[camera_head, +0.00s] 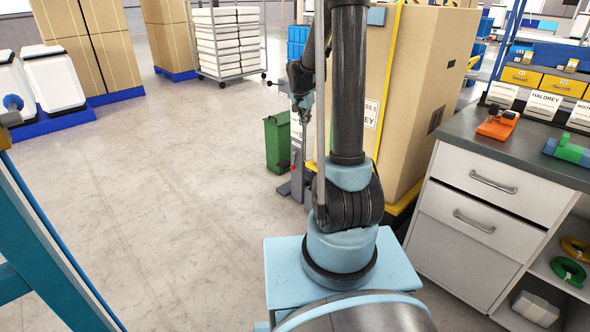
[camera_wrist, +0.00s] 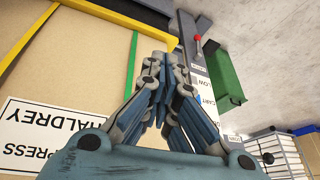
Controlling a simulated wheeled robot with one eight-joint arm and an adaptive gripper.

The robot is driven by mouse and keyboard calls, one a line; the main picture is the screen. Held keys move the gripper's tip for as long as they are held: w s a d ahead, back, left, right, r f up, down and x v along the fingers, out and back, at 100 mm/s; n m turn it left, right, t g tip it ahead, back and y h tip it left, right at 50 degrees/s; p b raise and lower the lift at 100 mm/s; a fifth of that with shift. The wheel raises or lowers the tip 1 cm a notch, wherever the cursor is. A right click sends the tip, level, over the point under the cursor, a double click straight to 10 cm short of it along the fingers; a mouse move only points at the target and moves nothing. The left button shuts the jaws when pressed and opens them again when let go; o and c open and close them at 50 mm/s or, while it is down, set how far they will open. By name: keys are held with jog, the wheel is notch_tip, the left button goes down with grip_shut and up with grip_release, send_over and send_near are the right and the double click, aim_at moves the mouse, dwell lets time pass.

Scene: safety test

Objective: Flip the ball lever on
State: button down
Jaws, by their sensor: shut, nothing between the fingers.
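A grey upright stand (camera_head: 297,186) stands on the floor beside the tall cardboard box. A small red ball (camera_head: 292,167) shows low on it; in the wrist view the red ball (camera_wrist: 197,37) sits near the stand's base. A short rod with a dark ball end (camera_head: 270,83) sticks out to the left near the stand's top in the head view. I cannot tell which is the task's lever. My gripper (camera_head: 304,112) is in front of the stand's upper part, pointing down. In the wrist view my gripper (camera_wrist: 163,62) is shut and empty, apart from the red ball.
The tall cardboard box (camera_head: 432,95) is close to the right of my gripper. A green bin (camera_head: 278,143) stands just left of the stand. A drawer cabinet (camera_head: 483,205) is at the right. Open floor (camera_head: 170,190) lies to the left.

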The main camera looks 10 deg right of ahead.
jog(key=w+a+f+m+t, duration=0.1)
jog(key=w+a+f+m, duration=0.15)
jog(key=w+f, duration=1.35)
jog(key=w+f+m, duration=0.2)
jog(key=w+f, duration=0.1)
jog(key=f, duration=0.5)
jog(key=w+f+m+h, duration=0.1)
jog(key=w+f+m, duration=0.1)
jog(key=f, duration=0.7)
jog(key=shift+w+f+t, duration=0.3)
jog(key=shift+w+t, duration=0.1)
jog(key=shift+w, duration=0.1)
jog(key=w+a+r+x, duration=0.1)
jog(key=w+x, duration=0.1)
jog(key=x, duration=1)
jog(key=shift+w, duration=0.4)
jog(key=shift+a+f, duration=0.1)
jog(key=shift+f, duration=0.1)
